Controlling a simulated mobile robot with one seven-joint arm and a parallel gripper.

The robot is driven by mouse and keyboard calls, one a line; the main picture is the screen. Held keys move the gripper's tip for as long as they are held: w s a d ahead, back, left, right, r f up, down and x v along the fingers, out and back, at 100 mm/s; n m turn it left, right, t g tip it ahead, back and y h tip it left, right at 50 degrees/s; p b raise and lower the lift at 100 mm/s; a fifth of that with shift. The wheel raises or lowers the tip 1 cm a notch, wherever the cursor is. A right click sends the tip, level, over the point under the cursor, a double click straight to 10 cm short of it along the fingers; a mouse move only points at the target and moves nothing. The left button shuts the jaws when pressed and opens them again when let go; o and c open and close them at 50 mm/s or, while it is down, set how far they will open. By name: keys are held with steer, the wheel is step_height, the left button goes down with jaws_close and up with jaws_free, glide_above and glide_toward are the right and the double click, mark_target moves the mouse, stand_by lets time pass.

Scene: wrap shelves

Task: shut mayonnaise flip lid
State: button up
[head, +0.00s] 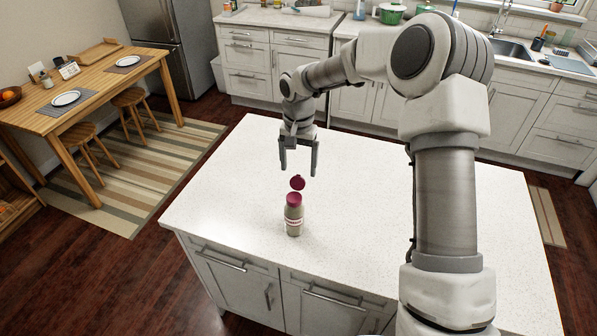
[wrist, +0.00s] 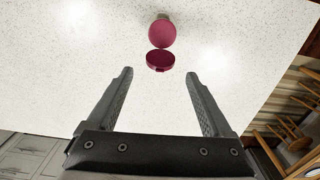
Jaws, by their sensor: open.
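The mayonnaise bottle (head: 294,221) stands upright on the white island counter, with a pale body, a label and a dark red cap. Its flip lid (head: 297,182) is open and stands up above the cap (head: 294,199). In the wrist view the lid (wrist: 160,62) and the round cap (wrist: 162,33) lie just beyond the fingertips, near the top middle. My gripper (head: 298,173) is open and empty, with its fingers pointing down behind and above the lid. It also shows in the wrist view (wrist: 160,73), fingers wide apart. No contact with the lid shows.
The island counter (head: 370,215) is otherwise clear around the bottle. The bottle stands near the counter's front edge, above the cabinet doors. A wooden table (head: 90,85) with plates and stools stands at the left. Kitchen cabinets (head: 270,60) line the back.

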mark_target(299, 175)
steer(key=shift+f, duration=1.9)
jaws_close()
